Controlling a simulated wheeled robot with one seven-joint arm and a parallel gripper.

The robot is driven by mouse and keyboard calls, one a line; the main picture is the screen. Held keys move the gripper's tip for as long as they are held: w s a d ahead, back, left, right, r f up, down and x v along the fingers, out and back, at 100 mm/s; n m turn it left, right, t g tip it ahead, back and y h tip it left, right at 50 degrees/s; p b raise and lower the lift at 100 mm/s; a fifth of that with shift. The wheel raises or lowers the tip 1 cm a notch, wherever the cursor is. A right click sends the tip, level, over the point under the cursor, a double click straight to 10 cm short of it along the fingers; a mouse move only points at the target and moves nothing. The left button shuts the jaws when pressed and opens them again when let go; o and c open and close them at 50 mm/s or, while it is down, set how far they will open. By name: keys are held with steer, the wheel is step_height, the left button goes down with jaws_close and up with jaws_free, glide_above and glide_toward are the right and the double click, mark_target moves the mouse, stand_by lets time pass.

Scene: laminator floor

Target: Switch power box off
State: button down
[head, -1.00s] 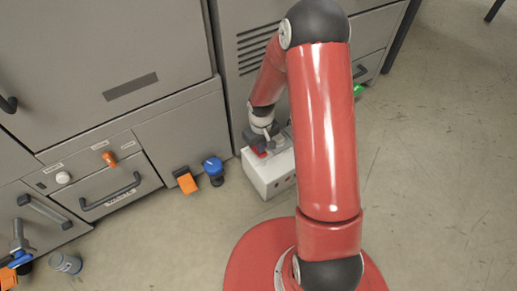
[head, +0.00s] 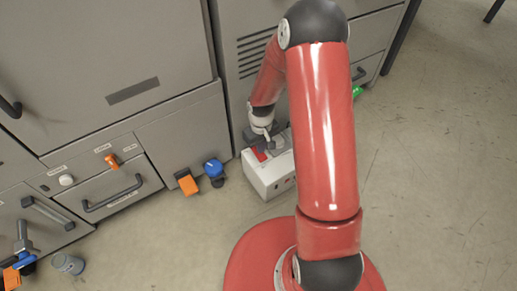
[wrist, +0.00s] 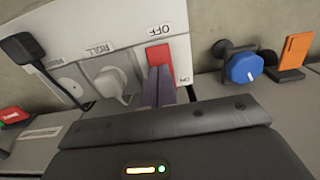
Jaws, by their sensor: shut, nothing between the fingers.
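The power box (head: 270,180) is a white box on the floor against the grey machine, partly hidden behind my arm. Its red rocker switch (head: 259,155) shows on top. In the wrist view the red switch (wrist: 159,48) sits on the white panel, with the OFF label at its far end and ON beside its near end. My gripper (wrist: 160,72) is shut and empty, its fingertips over the near part of the switch. They hide that part, so I cannot tell whether they touch it or which way the rocker is tilted.
A grey plug (wrist: 115,84) and a black plug (wrist: 22,47) sit in the box's panel. A blue knob (head: 213,169) and an orange piece (head: 187,183) stand to the left, by the machine. Open floor lies to the right.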

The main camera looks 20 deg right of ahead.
steer(key=shift+r+p, duration=1.6)
steer(key=shift+r, duration=0.85)
step_height(320, 180, up, 14)
steer(key=t+p, duration=0.1)
steer(key=p, duration=0.1)
glide_above(261, 155)
steer(key=s, duration=0.2)
steer(key=s+r+m+t+p, duration=0.25)
steer(key=s+r, duration=0.25)
steer(key=r, duration=0.8)
steer(key=s+r+m+t+p, duration=0.1)
steer(key=s+r+t+p, duration=0.1)
steer(key=s+r, duration=1.1)
steer(key=shift+s+r+p, duration=0.25)
steer(key=shift+s+p, duration=0.65)
steer(key=shift+s, duration=0.15)
